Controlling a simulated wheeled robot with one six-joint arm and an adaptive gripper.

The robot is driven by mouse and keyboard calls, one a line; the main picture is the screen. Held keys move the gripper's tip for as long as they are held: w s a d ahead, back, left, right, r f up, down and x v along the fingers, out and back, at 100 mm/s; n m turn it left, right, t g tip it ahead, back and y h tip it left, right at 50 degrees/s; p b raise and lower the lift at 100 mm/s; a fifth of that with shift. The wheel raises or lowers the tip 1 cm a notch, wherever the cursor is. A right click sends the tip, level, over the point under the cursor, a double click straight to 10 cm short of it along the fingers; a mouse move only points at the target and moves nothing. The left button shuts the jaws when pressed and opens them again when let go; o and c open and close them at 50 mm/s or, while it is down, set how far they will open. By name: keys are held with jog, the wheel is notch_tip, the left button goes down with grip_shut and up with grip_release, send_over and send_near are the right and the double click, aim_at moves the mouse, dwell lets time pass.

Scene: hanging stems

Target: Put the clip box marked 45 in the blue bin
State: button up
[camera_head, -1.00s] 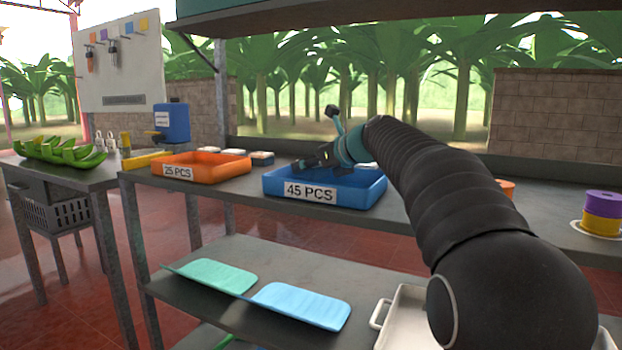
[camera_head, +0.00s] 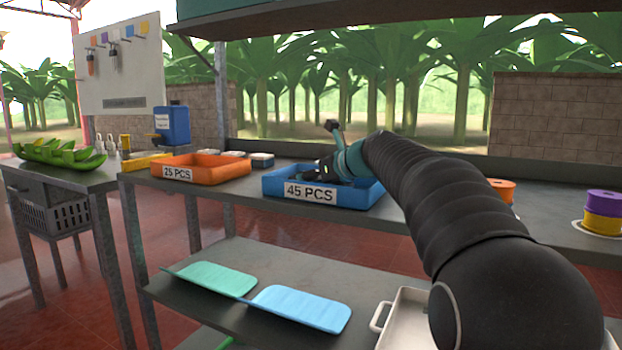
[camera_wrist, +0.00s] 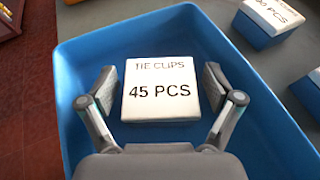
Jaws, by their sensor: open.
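The clip box marked 45 PCS (camera_wrist: 160,103) has a white lid reading TIE CLIPS. In the wrist view it is inside the blue bin (camera_wrist: 82,60), lid up. My gripper (camera_wrist: 160,92) is open, with one finger on each side of the box and a visible gap at both sides. In the head view the blue bin (camera_head: 368,197) carries a 45 PCS label on its front. My gripper (camera_head: 325,170) reaches into it there, and the box is hidden.
An orange bin (camera_head: 212,177) marked 25 PCS stands left of the blue bin. Other white-lidded boxes (camera_head: 261,160) sit behind, and one (camera_wrist: 268,20) shows beside the bin in the wrist view. Orange (camera_head: 502,189) and purple-yellow (camera_head: 602,212) rolls stand to the right.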

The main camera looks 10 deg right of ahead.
jog(key=shift+r, duration=0.2)
jog(key=v, duration=1.2)
jog(key=shift+f, duration=0.1)
